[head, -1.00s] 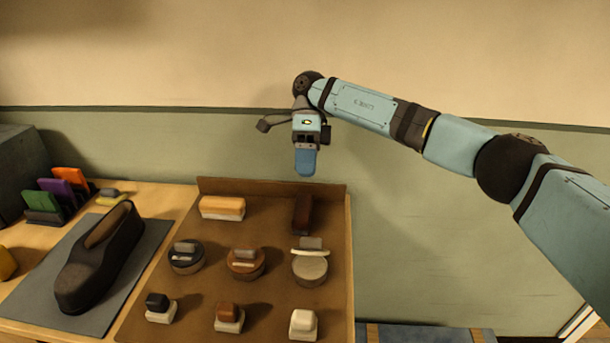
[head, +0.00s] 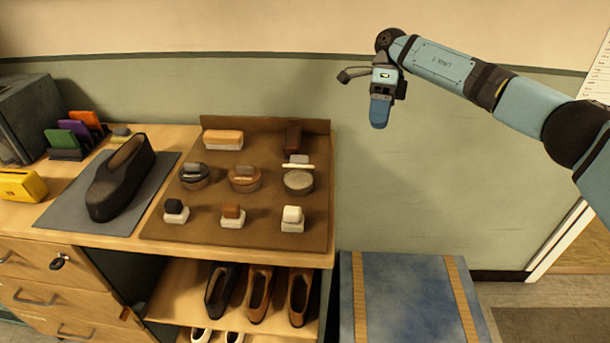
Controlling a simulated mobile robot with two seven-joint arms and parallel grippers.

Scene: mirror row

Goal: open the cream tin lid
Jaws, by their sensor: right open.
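The cream tin (head: 299,183) is a short round tin at the right end of the row of three tins on the brown board. A pale cream strip and a grey block show at its top; I cannot tell whether its lid is fully seated. A black tin (head: 194,182) and a brown tin (head: 243,185) stand to its left. My right gripper (head: 380,112) is open and empty, pointing down in front of the green wall. In the picture it is above and right of the cream tin, well apart from it. My left gripper is not in view.
The brown board (head: 270,217) also holds brushes and several small blocks. A dark shoe (head: 120,178) lies on a grey mat (head: 65,207) to the left. Shoes stand on the shelf below. A blue-topped bench (head: 405,295) stands right of the counter.

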